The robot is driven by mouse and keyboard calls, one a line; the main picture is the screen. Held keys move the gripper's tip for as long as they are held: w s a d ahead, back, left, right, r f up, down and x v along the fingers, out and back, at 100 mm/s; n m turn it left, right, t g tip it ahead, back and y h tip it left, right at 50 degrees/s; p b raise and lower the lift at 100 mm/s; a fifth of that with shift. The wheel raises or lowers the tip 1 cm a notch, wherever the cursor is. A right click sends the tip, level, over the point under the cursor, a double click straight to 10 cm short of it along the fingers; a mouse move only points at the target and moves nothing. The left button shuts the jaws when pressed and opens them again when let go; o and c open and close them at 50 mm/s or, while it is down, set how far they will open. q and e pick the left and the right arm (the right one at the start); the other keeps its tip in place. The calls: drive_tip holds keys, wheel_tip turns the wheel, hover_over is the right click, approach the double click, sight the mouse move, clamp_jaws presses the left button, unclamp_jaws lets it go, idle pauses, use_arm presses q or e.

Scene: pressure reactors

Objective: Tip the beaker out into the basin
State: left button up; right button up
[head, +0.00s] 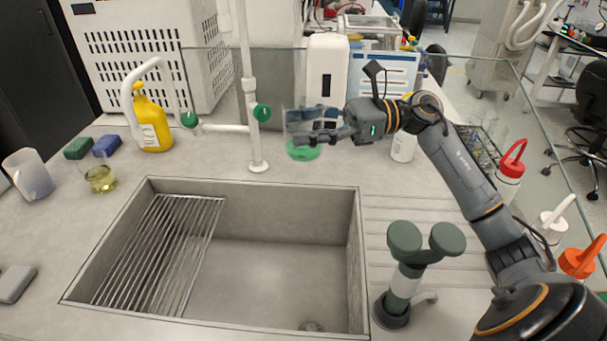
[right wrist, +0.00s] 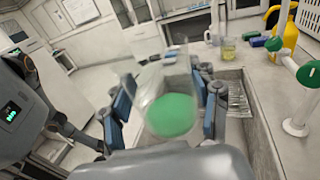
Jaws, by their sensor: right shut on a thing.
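A clear glass beaker with green liquid in its bottom (head: 303,151) is held by my right gripper (head: 318,138), which is shut on it. In the head view it shows beyond the basin's back rim, right of the white tap. It looks about upright; its height over the counter is hard to tell. In the right wrist view the beaker (right wrist: 167,105) is between the two blue-grey fingers (right wrist: 168,108). The basin (head: 280,270) is a grey sink set in the counter, empty apart from a rack. Part of my left arm seems to show at the left of the right wrist view; its jaws are unclear.
A wire rack (head: 165,250) covers the basin's left side. The white tap (head: 254,120) stands behind it, with a yellow bottle (head: 150,125) to its left. A beaker of yellow liquid (head: 100,178) is at left. A green-capped fixture (head: 405,270) stands right of the basin.

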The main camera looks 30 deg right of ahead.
sight(304, 159)
use_arm(q)
wheel_tip(304, 159, down, 6)
drive_tip(key=b, duration=0.4)
use_arm(e)
wheel_tip(304, 159, down, 6)
drive_tip(key=shift+r, duration=0.1)
drive_tip(key=shift+f, duration=0.6)
drive_tip(key=shift+f+m+p, duration=0.65)
drive_tip(key=shift+f+m, duration=2.25)
drive_tip(key=shift+f, duration=3.85)
use_arm(q)
wheel_tip(304, 159, up, 21)
drive_tip(key=p, duration=1.9)
drive_tip(key=shift+w+d, duration=0.3)
use_arm(e)
drive_tip(key=s+m, duration=0.1)
drive_tip(key=m, duration=0.4)
drive_tip(key=s+a+m, duration=0.1)
drive_tip(key=m, duration=0.5)
drive_tip(key=s+m, duration=0.1)
drive_tip(key=m, duration=0.4)
drive_tip(key=shift+s+a+r+m, duration=0.2)
drive_tip(key=shift+r+m, duration=0.1)
drive_tip(key=shift+r, duration=0.1)
use_arm(q)
drive_tip(key=shift+f, duration=0.15)
